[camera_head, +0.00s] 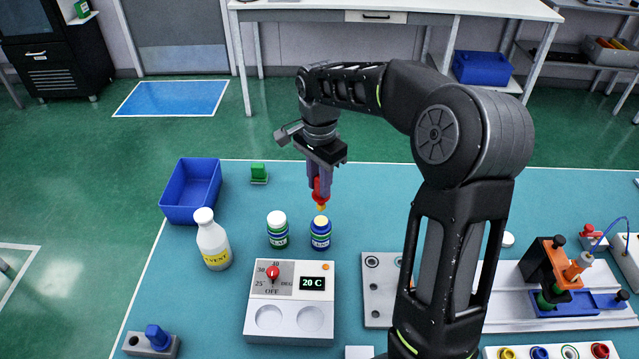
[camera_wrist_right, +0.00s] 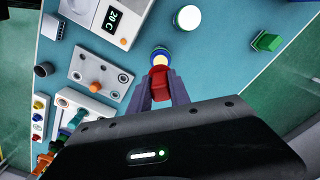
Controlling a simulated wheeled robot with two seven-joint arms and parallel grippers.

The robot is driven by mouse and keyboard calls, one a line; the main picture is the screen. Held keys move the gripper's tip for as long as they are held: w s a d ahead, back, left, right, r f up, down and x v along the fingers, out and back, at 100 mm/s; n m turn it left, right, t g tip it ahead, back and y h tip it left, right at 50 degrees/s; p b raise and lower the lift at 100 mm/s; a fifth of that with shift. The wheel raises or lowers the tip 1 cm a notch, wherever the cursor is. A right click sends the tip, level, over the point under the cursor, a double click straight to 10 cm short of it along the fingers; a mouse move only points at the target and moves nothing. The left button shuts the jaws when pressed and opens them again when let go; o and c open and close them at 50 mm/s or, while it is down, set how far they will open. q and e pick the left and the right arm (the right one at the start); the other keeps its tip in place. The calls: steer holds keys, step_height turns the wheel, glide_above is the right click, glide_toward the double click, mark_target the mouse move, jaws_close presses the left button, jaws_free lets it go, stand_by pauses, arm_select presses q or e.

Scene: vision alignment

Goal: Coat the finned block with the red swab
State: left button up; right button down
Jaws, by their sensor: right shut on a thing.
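My right gripper (camera_head: 319,182) points down, shut on the red swab (camera_head: 321,192). The swab's yellow-orange tip is at or just above the mouth of the blue jar (camera_head: 320,236); I cannot tell whether it touches. The wrist view shows the swab (camera_wrist_right: 160,80) between the fingers (camera_wrist_right: 158,92), with the jar (camera_wrist_right: 160,53) just beyond its tip. My left gripper is not in view.
A white-capped green jar (camera_head: 278,232) stands close left of the blue jar. A white bottle (camera_head: 212,242) and a blue bin (camera_head: 189,191) are farther left. A heater box (camera_head: 290,325) reading 20 C is in front. A grey plate (camera_head: 378,290) lies to the right.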

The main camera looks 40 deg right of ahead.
steer(key=shift+r+p, duration=0.75)
steer(key=shift+r, duration=0.55)
steer(key=shift+w+n, duration=0.15)
steer(key=shift+n, duration=0.95)
steer(key=shift+w+a+f+n, duration=0.1)
steer(key=shift+f+n, duration=0.05)
steer(key=shift+n, duration=0.35)
steer(key=shift+w+a+f+n, duration=0.1)
steer(key=shift+n, duration=0.4)
steer(key=w+a+f+n+b, duration=0.1)
steer(key=a+f+n, duration=0.3)
steer(key=a+n, duration=0.2)
steer(key=w+a+f+n+b, duration=0.2)
steer(key=a+f+n, duration=0.2)
steer(key=a, duration=0.6)
steer(key=shift+w+a+n+b, duration=0.2)
steer(key=shift+n+b, duration=0.1)
steer(key=shift+n, duration=0.8)
